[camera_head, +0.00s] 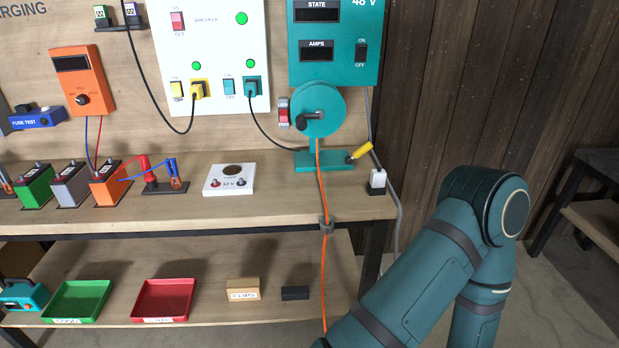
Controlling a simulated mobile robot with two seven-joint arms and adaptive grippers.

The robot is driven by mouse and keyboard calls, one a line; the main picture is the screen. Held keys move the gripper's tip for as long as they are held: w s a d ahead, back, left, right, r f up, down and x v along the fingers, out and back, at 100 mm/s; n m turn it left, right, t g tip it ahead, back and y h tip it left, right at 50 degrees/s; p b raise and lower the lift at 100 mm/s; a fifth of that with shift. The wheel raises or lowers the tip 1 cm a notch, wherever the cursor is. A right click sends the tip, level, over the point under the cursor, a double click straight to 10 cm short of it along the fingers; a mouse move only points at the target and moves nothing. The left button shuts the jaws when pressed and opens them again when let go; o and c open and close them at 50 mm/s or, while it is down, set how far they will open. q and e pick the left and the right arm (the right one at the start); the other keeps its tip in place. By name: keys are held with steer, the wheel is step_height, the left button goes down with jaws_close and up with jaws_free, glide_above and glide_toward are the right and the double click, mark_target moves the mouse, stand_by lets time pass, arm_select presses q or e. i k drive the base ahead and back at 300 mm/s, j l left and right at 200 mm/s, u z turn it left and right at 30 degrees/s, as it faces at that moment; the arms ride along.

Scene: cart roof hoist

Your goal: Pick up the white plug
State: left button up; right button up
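The white plug (378,178) stands at the right end of the wooden workbench, on a small black base (376,191). A grey cable runs close by it, down past the bench edge. My teal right arm is in view at the lower right, to the right of the bench and the plug. Its gripper is outside the picture, so its state is hidden. My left arm and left gripper are not in view.
A teal reel (320,110) stands left of the plug, with an orange cable hanging over the bench front. A yellow connector (362,150) sits just behind the plug. A white device (229,180) and several batteries are further left. Trays lie on the lower shelf.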

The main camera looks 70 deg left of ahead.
mark_target(378, 177)
steer(key=u, duration=1.6)
